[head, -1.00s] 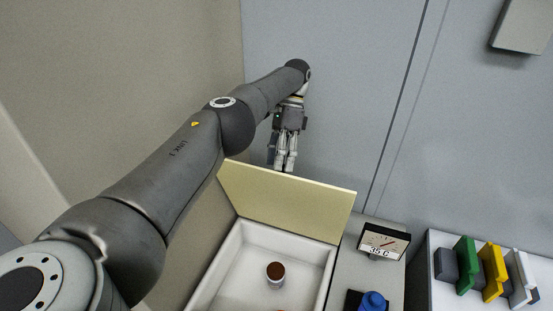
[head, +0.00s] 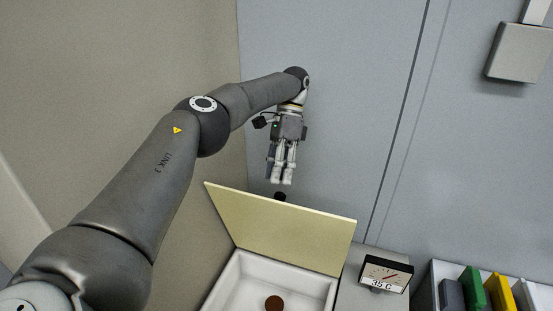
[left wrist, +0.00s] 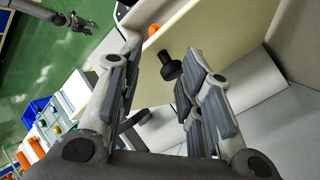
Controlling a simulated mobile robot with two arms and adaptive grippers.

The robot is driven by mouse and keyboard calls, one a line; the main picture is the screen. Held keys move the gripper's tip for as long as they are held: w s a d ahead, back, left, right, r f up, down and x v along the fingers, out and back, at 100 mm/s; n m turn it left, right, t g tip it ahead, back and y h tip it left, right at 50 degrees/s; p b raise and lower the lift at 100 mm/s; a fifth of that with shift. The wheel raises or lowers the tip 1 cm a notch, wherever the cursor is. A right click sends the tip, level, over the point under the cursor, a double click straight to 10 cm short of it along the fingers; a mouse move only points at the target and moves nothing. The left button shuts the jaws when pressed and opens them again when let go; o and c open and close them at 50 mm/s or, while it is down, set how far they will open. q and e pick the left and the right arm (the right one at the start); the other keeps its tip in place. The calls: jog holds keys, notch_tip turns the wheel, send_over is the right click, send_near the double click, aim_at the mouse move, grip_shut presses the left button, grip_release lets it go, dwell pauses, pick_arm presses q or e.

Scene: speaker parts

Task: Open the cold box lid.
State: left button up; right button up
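The cold box lid (head: 285,228), a pale yellow panel, stands tilted up at the back of the white box (head: 228,285), whose inside shows. A black knob (head: 280,196) sticks out past the lid's upper edge; it also shows on the lid's outer face in the left wrist view (left wrist: 170,66). My left gripper (head: 281,181) hangs fingers-down just above the knob, apart from it. In the left wrist view its fingers (left wrist: 158,85) are parted and empty. My right gripper (left wrist: 82,25) shows small at the top left of that view; its opening is unclear.
A brown-topped container (head: 274,303) is inside the box. A dial display (head: 386,273) reading 35 C stands right of it. Green (head: 473,288) and yellow (head: 497,290) parts stand in a rack farther right. A wall is close on the left and behind.

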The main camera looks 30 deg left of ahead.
pick_arm(q)
jog(key=shift+s+r, duration=0.15)
jog(key=shift+r, duration=0.55)
jog(key=shift+s+r, duration=0.1)
jog(key=shift+r, duration=1.2)
